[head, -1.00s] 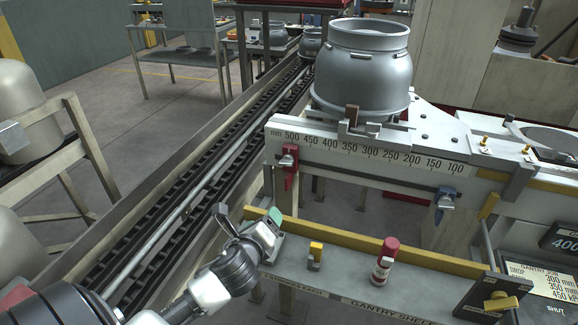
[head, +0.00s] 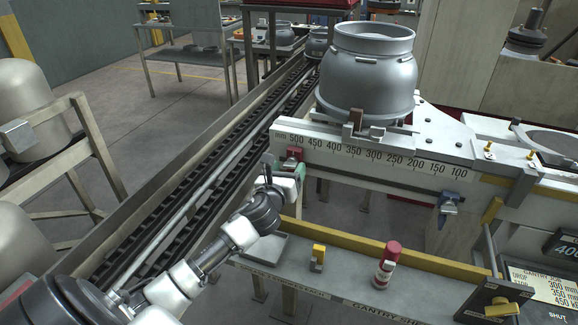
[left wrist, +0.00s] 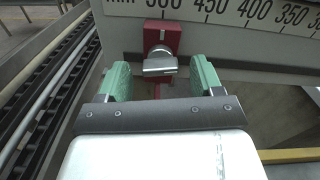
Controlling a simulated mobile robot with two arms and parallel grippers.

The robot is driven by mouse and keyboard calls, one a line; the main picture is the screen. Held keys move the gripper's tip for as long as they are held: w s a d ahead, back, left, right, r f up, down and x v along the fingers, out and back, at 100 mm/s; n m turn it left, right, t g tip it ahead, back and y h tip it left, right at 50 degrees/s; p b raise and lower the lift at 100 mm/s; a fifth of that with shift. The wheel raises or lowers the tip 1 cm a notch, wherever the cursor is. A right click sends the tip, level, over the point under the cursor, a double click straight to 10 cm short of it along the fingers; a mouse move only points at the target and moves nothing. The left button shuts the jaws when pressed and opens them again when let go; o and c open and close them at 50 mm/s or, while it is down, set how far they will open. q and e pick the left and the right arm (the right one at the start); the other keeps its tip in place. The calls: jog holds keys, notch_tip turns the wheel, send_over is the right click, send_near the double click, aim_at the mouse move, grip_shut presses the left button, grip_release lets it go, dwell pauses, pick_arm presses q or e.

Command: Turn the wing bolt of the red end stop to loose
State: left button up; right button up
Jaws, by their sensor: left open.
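The red end stop (head: 295,153) hangs on the ruler rail near the 500 mark, partly hidden by my left gripper in the head view. In the left wrist view the red end stop (left wrist: 164,35) carries a silver wing bolt (left wrist: 160,65) with its wing lying roughly level, across the view. My left gripper (head: 288,178) is just in front of and below the stop. Its green-padded jaws (left wrist: 162,78) are open and empty, one to each side below the wing bolt, not visibly touching it. My right gripper is not in view.
A blue end stop (head: 448,204) sits farther right on the ruler rail (head: 375,160). A large grey shell (head: 367,75) stands above the rail. A shelf below holds a red-capped bottle (head: 387,264) and a yellow-topped piece (head: 318,257). A roller conveyor (head: 215,172) runs at left.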

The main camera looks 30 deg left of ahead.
pick_arm(q)
jog(key=shift+w+a, duration=0.1)
jog(key=shift+w, duration=0.45)
jog(key=c, duration=0.9)
